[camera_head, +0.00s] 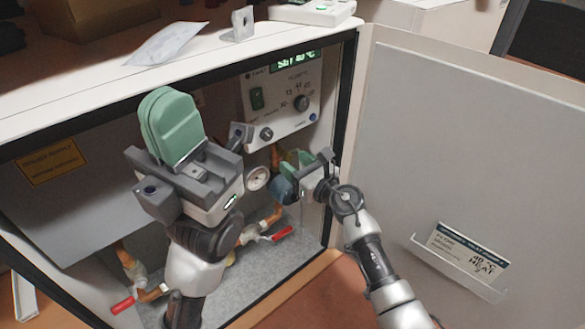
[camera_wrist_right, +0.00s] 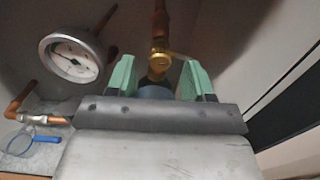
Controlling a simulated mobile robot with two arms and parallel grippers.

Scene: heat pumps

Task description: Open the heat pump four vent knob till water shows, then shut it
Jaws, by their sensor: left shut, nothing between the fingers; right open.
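The open heat pump cabinet (camera_head: 348,100) fills the middle of the head view. In the right wrist view, a brass fitting (camera_wrist_right: 158,58) hangs on a copper pipe, with a dark blue rounded part (camera_wrist_right: 155,92) below it, possibly the vent knob. My right gripper (camera_wrist_right: 158,82) is open; its green fingers lie either side of these in the picture, and contact cannot be told. In the head view, my right gripper (camera_head: 292,170) is inside the cabinet, hiding the fitting. My left gripper (camera_head: 170,110) is shut and empty, raised before the cabinet. No water is visible.
A pressure gauge (camera_head: 257,178) is left of my right gripper, also in the right wrist view (camera_wrist_right: 72,57). The control panel (camera_head: 285,85) is above. Red-handled valves (camera_head: 282,233) sit low inside. The open door (camera_head: 470,130) stands at right, with a card (camera_head: 465,255).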

